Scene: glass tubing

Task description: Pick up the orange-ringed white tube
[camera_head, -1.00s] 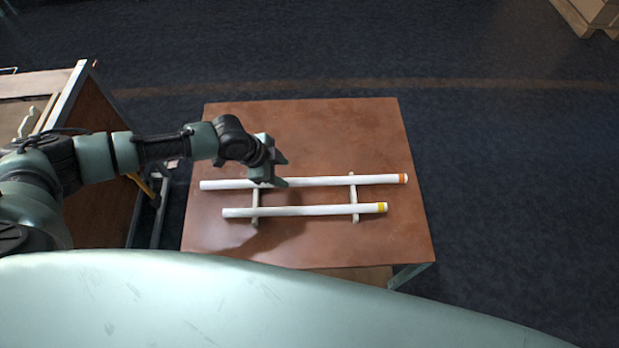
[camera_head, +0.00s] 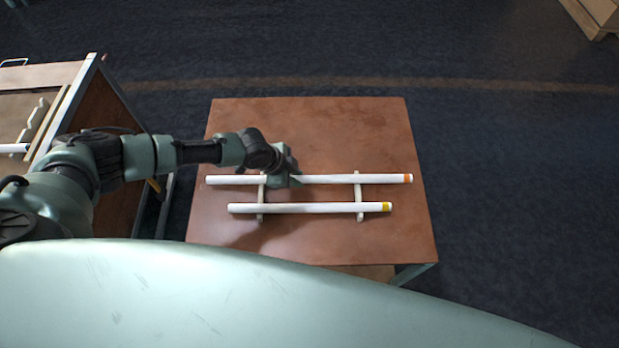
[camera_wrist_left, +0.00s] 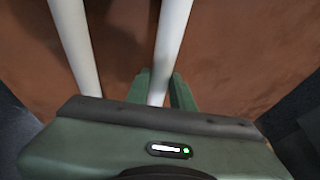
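The orange-ringed white tube (camera_head: 345,179) lies left to right on the far side of a rack of two pale crossbars. Its orange ring (camera_head: 408,178) is at the right end. My left gripper (camera_head: 291,180) is down over this tube, left of its middle. In the left wrist view the fingers (camera_wrist_left: 160,88) sit close against both sides of the tube (camera_wrist_left: 172,35) and look shut on it. The tube still appears level on the rack. The yellow-ringed white tube (camera_head: 310,208) lies parallel on the near side, and also shows in the wrist view (camera_wrist_left: 75,45). My right gripper is out of view.
The crossbars (camera_head: 359,195) stand on a brown table (camera_head: 330,125) with bare room behind and to the right. Another table (camera_head: 40,75) stands at the left.

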